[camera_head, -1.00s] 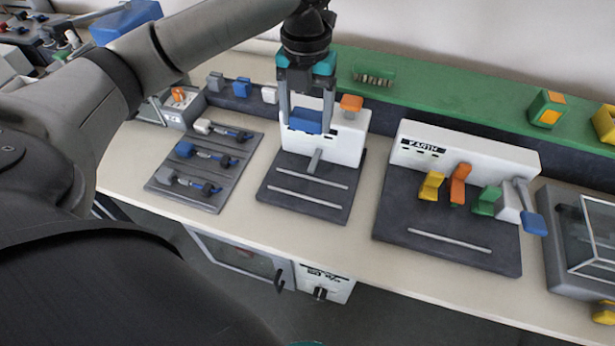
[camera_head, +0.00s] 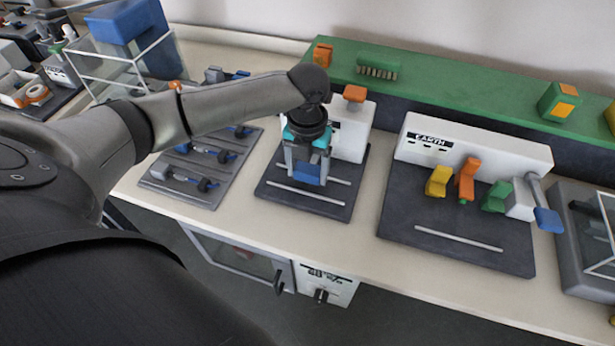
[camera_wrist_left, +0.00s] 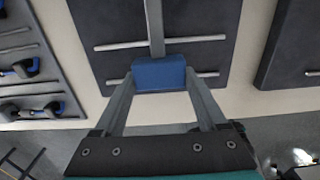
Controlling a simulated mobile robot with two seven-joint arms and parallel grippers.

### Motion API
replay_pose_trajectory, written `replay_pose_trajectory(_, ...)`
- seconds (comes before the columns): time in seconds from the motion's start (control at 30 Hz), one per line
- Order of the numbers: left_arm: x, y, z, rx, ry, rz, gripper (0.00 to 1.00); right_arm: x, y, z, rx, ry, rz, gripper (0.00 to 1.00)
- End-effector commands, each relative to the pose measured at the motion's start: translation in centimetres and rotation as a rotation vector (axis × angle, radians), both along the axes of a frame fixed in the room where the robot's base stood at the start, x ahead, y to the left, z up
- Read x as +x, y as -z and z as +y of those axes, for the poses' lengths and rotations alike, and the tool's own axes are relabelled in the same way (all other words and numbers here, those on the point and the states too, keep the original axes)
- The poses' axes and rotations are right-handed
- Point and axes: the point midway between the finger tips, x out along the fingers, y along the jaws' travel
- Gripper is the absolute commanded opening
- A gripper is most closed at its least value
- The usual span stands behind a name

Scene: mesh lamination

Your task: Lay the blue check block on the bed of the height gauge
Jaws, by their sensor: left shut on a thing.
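The blue check block (camera_head: 307,175) is held between the two fingers of my left gripper (camera_head: 308,172). It also shows in the left wrist view (camera_wrist_left: 159,75), gripped from both sides. The height gauge has a white body (camera_head: 351,140) with an orange knob (camera_head: 355,93) and a dark bed (camera_head: 333,204) with two pale rails. The block is over the bed's front half. In the left wrist view the bed (camera_wrist_left: 113,70) lies behind the block, and a grey bar (camera_wrist_left: 154,22) reaches toward it. I cannot tell whether the block touches the bed. My right gripper is out of view.
A rack with blue-and-black tools (camera_head: 187,172) stands to the left. A white unit labelled EARTH (camera_head: 472,150), with coloured clamps and a blue-ended lever (camera_head: 548,220), stands to the right. A green shelf (camera_head: 440,88) runs behind. Bare bench lies along the front edge.

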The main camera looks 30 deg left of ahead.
Motion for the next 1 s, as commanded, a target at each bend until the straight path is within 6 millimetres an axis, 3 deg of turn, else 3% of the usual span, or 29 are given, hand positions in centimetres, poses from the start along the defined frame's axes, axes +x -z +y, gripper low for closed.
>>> replay_pose_trajectory(0.13, 0.0, 2.3, -0.1, -0.001, 0.001, 0.002, 0.16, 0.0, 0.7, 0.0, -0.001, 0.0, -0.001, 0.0)
replay_pose_trajectory(0.5, 0.0, 2.6, 0.0, 0.0, 0.0, 0.0, 0.16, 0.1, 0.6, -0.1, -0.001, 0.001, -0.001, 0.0)
replay_pose_trajectory(0.53, 0.0, 2.6, 0.0, 0.0, 0.0, 0.001, 0.75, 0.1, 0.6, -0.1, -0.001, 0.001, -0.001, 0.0)
replay_pose_trajectory(0.77, 0.0, 2.6, 0.0, 0.0, 0.001, 0.001, 1.0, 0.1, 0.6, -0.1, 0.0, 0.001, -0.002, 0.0)
replay_pose_trajectory(1.0, 0.0, 2.5, 0.0, -0.001, 0.001, 0.0, 1.0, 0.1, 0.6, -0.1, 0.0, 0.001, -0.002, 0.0)
